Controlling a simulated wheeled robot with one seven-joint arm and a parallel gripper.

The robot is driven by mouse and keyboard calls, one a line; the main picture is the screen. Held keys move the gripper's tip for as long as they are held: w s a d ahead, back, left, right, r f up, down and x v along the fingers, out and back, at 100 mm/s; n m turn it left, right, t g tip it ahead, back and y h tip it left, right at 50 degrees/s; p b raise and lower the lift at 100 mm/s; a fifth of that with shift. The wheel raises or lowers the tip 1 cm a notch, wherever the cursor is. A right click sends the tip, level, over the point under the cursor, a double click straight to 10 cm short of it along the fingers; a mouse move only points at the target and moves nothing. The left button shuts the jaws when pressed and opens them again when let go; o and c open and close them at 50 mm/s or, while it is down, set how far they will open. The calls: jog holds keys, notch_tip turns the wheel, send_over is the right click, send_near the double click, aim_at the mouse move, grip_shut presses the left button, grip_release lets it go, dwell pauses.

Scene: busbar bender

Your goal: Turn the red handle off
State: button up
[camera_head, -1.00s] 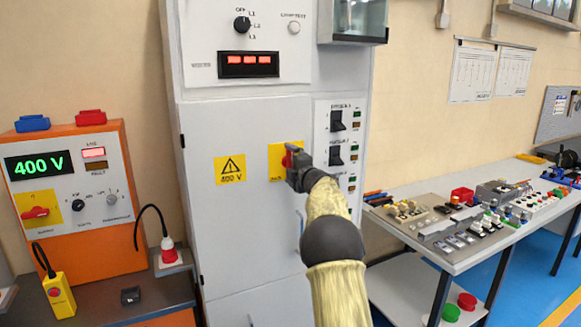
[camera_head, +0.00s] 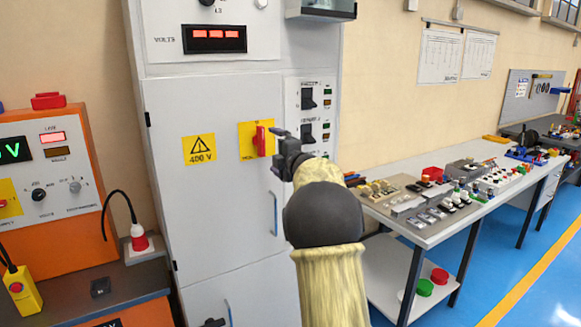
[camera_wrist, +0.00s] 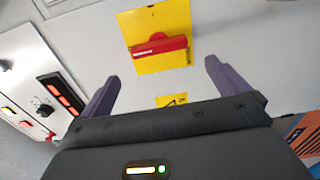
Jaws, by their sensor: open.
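The red handle (camera_head: 259,140) sits on a yellow plate (camera_head: 247,142) on the grey cabinet door. It stands upright in the head view. In the wrist view the handle (camera_wrist: 158,47) lies across the picture on its yellow plate (camera_wrist: 140,20), with the whole handle in sight. My gripper (camera_head: 278,151) is just right of the handle in the head view. In the wrist view my gripper (camera_wrist: 162,72) has its two purple-grey fingers spread wide, with nothing between them. The handle lies beyond the fingertips, apart from them.
A yellow 400 V warning sign (camera_head: 199,149) is left of the handle. Black switches (camera_head: 308,98) line the cabinet's right side. An orange unit (camera_head: 45,190) with another red switch stands left. A table (camera_head: 385,211) of parts stands right. Blue floor is clear beyond it.

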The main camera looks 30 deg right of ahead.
jog(key=s+b, duration=0.1)
jog(key=s, duration=0.7)
jog(key=shift+s+d+b, duration=0.25)
jog(key=shift+b, duration=0.15)
jog(key=shift+w, duration=0.15)
